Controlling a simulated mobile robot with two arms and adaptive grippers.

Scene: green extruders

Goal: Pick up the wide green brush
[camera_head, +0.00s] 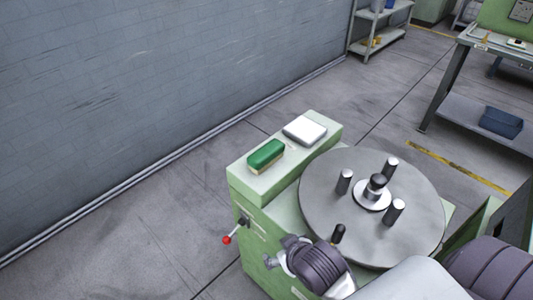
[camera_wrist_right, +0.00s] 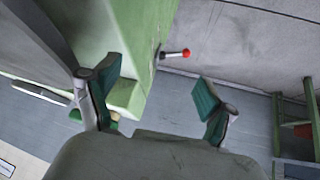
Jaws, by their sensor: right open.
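The wide green brush (camera_head: 266,154), a block with a green top and a pale tan lower part, lies on the light green ledge (camera_head: 240,178) of the machine. My right gripper (camera_head: 279,253) is low at the front side of the machine, nearer the viewer than the brush and apart from it. In the right wrist view my right gripper (camera_wrist_right: 154,94) has its two teal-padded fingers spread, with nothing between them. A small green and yellowish patch behind the left finger there may be the brush, mostly hidden. My left gripper is not in view.
A white-topped box (camera_head: 304,130) sits beside the brush on the ledge. A red-knobbed lever (camera_head: 227,239) sticks out of the machine's side. Open floor lies left, up to a wall.

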